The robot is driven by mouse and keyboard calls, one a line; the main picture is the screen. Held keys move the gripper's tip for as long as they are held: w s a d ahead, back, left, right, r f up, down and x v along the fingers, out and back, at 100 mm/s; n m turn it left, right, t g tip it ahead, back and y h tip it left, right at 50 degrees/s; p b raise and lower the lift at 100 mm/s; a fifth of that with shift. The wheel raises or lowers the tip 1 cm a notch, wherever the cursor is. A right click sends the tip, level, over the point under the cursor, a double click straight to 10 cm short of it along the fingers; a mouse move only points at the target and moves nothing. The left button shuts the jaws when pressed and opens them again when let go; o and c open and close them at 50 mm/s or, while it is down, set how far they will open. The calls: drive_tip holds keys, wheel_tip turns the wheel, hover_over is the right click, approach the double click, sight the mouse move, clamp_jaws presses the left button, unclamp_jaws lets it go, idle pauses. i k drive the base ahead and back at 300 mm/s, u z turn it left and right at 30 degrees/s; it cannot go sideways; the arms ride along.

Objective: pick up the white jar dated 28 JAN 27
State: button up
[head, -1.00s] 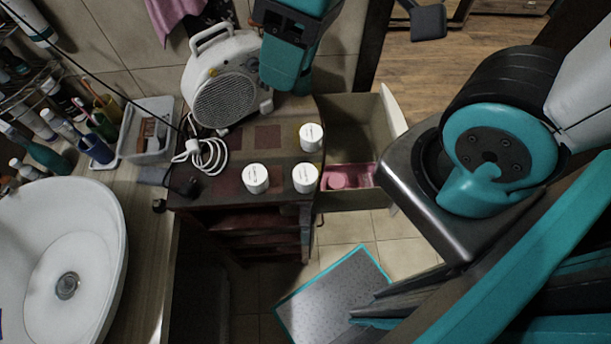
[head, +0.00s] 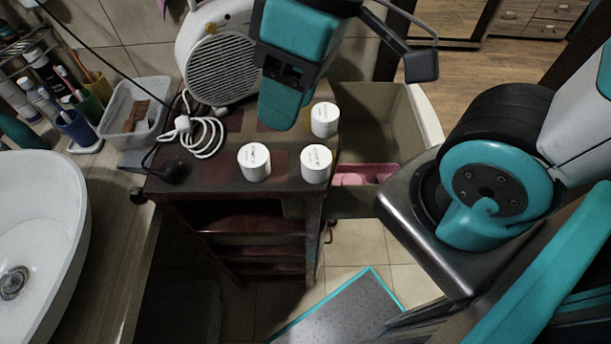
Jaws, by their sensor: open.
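Three white jars with printed lids stand upright on a small dark red cabinet (head: 225,185). One is at the front left (head: 254,163), one at the front right (head: 316,164) and one behind at the right (head: 324,120). The print on the lids is too small to read, so I cannot tell which is dated 28 JAN 27. My gripper (head: 281,108), teal and black, hangs above the back of the cabinet top, behind the front jars and left of the back jar. It is open, with no jar in it; its far side is hidden.
A white fan heater (head: 222,62) stands close behind my gripper, and its coiled white cable (head: 203,137) lies left of the jars. A white basin (head: 45,205) and a clear tub (head: 133,112) are at the left.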

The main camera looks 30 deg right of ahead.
sight(316, 159)
drive_tip(key=u, duration=0.8)
drive_tip(key=k, duration=1.65)
drive_tip(key=z, duration=1.15)
drive_tip(key=i, duration=1)
